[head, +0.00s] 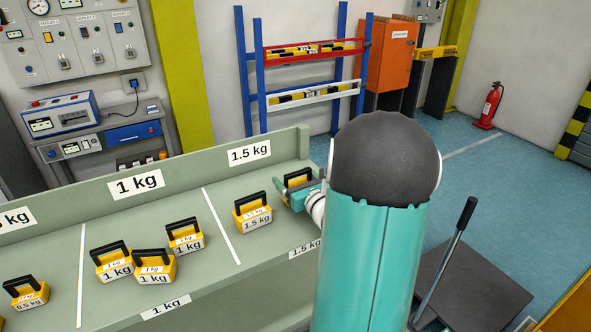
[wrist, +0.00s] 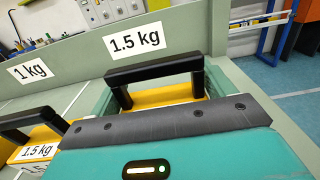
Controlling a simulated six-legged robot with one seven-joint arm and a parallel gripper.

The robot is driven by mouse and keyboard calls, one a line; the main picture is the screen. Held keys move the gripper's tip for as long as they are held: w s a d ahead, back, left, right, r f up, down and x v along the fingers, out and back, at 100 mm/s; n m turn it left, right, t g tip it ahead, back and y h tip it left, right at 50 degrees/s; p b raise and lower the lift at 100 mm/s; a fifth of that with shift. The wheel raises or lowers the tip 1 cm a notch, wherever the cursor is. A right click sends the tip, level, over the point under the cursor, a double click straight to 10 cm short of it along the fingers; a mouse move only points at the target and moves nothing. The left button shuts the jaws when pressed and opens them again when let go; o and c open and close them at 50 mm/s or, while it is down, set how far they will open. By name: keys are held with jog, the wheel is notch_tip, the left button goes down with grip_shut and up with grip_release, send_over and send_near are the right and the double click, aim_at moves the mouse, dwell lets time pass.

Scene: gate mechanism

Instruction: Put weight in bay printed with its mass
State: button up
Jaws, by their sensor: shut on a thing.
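My gripper (head: 292,198) is shut on a yellow weight with a black handle (head: 298,180) in the 1.5 kg bay (head: 270,180). The weight's handle also shows in the wrist view (wrist: 155,68), upright behind my grey finger pad. Its mass label is hidden, and I cannot tell whether its base touches the shelf. Another weight marked 1.5 kg (head: 253,212) stands just left of my gripper in the same bay. The bay carries a 1.5 kg sign (head: 249,151) on the back wall.
Several weights marked 1 kg (head: 154,267) stand in the 1 kg bay, beyond a white divider line (head: 222,226). A 0.5 kg weight (head: 26,293) stands at the far left. The raised back wall (head: 190,180) and a right end wall (head: 304,142) bound the shelf.

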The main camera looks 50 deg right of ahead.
jog(key=shift+d+f, duration=0.15)
jog(key=shift+f, duration=0.1)
jog(key=shift+w+f, duration=0.1)
jog(key=o, duration=2)
jog(key=shift+f, duration=0.2)
jog(key=shift+c, duration=0.2)
jog(key=shift+r, duration=0.1)
jog(key=v, duration=1.2)
jog(key=shift+a, duration=0.2)
